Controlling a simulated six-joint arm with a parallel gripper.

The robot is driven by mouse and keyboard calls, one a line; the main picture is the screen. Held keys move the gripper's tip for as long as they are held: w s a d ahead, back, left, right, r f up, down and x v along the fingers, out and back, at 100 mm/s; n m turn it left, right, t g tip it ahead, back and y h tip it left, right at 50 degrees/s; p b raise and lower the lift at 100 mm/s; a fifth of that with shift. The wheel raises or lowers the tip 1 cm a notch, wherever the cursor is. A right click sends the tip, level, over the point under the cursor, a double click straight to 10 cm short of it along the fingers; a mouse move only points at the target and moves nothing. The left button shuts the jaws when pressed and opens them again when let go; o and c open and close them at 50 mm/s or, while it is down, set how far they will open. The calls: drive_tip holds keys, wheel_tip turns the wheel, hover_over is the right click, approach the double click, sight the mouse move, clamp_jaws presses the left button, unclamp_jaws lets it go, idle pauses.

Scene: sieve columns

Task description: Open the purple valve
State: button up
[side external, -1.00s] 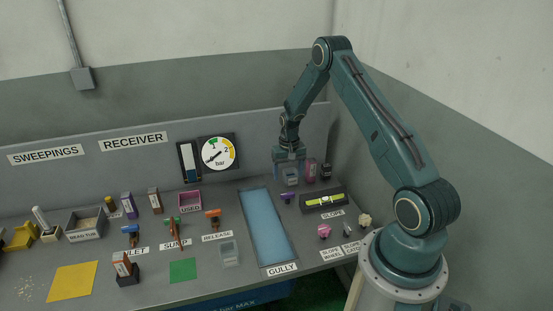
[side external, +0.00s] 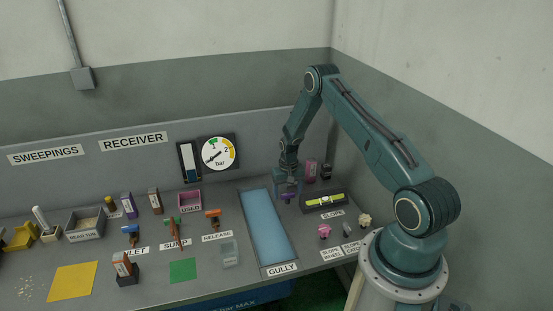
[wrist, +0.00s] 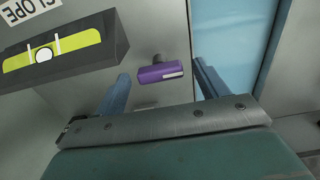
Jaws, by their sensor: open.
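The purple valve has a short purple handle (wrist: 160,73) with a pale patch at its right end, on a dark stem. In the wrist view it lies between and just beyond the two fingers of my gripper (wrist: 163,84), with a gap on each side. My gripper is open and empty. In the side view my gripper (side external: 287,190) is low over the bench at the valve, right of the blue gully, and partly hides the valve (side external: 287,201).
The blue gully (side external: 267,226) runs along the left. The slope level (side external: 324,201) with its yellow-green vial stands close on the right. A pink knob (side external: 324,231) is in front. Pink and dark containers (side external: 311,171) stand behind near the wall.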

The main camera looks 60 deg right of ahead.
drive_tip(key=c, duration=1)
